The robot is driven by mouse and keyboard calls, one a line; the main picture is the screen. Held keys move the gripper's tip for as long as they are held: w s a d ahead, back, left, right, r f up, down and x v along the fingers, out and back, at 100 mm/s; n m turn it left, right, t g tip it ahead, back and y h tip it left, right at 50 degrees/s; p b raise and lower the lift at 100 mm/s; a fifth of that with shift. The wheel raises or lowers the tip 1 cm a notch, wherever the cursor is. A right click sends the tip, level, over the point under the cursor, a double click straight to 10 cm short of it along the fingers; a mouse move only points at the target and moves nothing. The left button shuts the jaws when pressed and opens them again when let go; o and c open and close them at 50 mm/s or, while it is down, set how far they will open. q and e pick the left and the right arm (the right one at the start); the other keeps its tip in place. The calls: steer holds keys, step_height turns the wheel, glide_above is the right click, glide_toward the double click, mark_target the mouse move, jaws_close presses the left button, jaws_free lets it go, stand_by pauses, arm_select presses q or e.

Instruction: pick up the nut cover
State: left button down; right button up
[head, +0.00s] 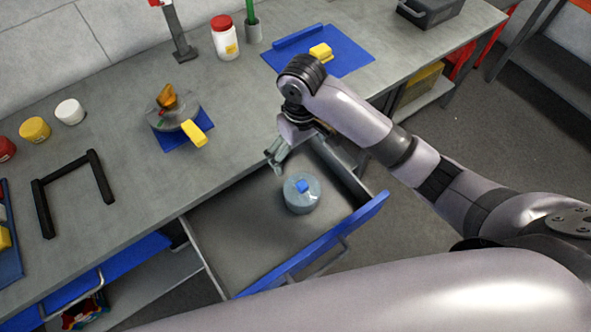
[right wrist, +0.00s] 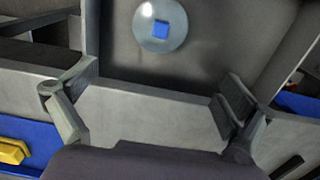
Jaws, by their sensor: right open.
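The nut cover appears to be the clear, round, bluish cover with a blue square knob (head: 301,194). It rests on the floor of the open drawer (head: 235,238). In the right wrist view the cover (right wrist: 160,28) is at the top middle, beyond the fingers. My right gripper (head: 274,160) is open and empty, over the drawer's inner side by the bench edge, up and left of the cover. In the right wrist view the gripper (right wrist: 157,82) shows both fingers spread wide, apart from the cover. My left gripper is not in view.
The drawer's blue front (head: 325,242) and side walls surround the cover. On the bench (head: 235,115) stand a round fixture on a blue mat with a yellow block (head: 194,133), a black frame (head: 72,187), a red-lidded jar (head: 225,40) and a blue mat (head: 345,58). Most of the drawer floor is bare.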

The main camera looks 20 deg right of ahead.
glide_above(303, 185)
steer(key=f, duration=0.6)
steer(key=shift+s+a+f, duration=0.1)
steer(key=shift+a+f, duration=0.2)
steer(key=shift+f, duration=0.05)
steer(key=f, duration=0.3)
steer(key=shift+w+f, duration=0.2)
steer(key=shift+w, duration=0.05)
steer(key=shift+f, duration=0.6)
steer(key=shift+f+p, duration=0.2)
steer(key=shift+p, duration=0.1)
steer(key=f, duration=0.5)
steer(key=shift+s+d, duration=0.15)
steer(key=shift+d, duration=0.1)
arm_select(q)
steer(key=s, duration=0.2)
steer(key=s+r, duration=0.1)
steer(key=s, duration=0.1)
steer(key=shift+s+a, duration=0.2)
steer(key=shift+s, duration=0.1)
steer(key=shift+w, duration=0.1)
arm_select(e)
steer(key=shift+c, duration=0.4)
steer(key=c, duration=0.4)
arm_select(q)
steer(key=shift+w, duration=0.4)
arm_select(e)
steer(key=c, duration=0.5)
